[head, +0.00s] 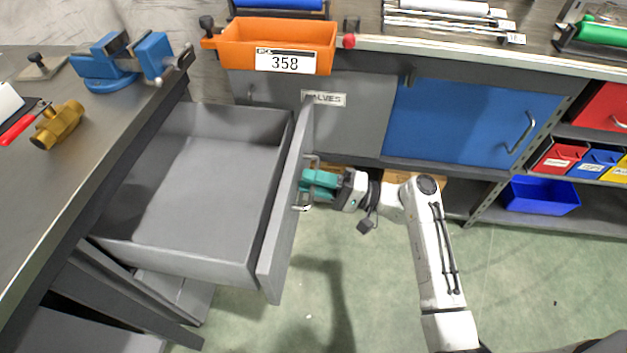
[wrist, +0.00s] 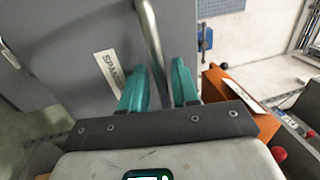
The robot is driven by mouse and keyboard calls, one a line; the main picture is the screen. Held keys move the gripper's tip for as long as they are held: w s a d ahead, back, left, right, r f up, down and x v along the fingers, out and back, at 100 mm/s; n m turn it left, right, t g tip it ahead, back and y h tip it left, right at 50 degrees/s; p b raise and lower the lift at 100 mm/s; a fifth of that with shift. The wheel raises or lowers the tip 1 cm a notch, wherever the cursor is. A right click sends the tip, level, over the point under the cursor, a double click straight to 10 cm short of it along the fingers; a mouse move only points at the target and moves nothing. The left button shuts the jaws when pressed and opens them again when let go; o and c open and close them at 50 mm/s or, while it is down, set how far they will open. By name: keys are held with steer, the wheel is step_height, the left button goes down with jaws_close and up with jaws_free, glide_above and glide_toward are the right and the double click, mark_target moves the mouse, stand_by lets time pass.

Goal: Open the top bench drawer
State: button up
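The grey top bench drawer (head: 195,185) is pulled far out from the bench at the left and is empty. Its front panel (head: 285,215) faces right and has a metal bar handle (head: 304,207). My gripper (head: 312,183) with teal fingers is at the middle of this handle. In the wrist view the handle (wrist: 149,30) runs between the two fingers of my gripper (wrist: 160,68). The fingers stand apart, with a gap between the handle and the right finger. A white label (wrist: 108,68) shows on the drawer front.
The bench top (head: 100,130) at left holds a blue vise (head: 125,62) and a brass part (head: 58,125). An orange bin (head: 280,35) marked 358 stands on the back bench. Below it are a grey front and a blue door (head: 470,120). The green floor (head: 400,300) is clear.

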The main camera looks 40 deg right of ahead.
steer(key=v, duration=1)
steer(key=shift+s+d, duration=0.25)
steer(key=shift+s, duration=0.05)
stand_by(0.4)
steer(key=s+a+f+n+g+h, duration=0.1)
steer(key=s+a+f+n+g, duration=0.25)
steer(key=a+f+g, duration=0.55)
steer(key=s+a+f+n+g+h, duration=0.4)
steer(key=s+g+h, duration=0.1)
steer(key=s, duration=0.1)
steer(key=s+d+r+n+h+p, duration=0.1)
steer(key=s+r+h+p, duration=0.1)
steer(key=r+p, duration=0.6)
steer(key=s+d+r+n+g+h+p, duration=0.1)
steer(key=r+h+p, duration=0.3)
steer(key=r+p, duration=0.4)
step_height(320, 180, up, 4)
steer(key=shift+s+r+n+p, duration=0.15)
steer(key=shift+s+n+p, duration=0.3)
steer(key=shift+s, duration=0.35)
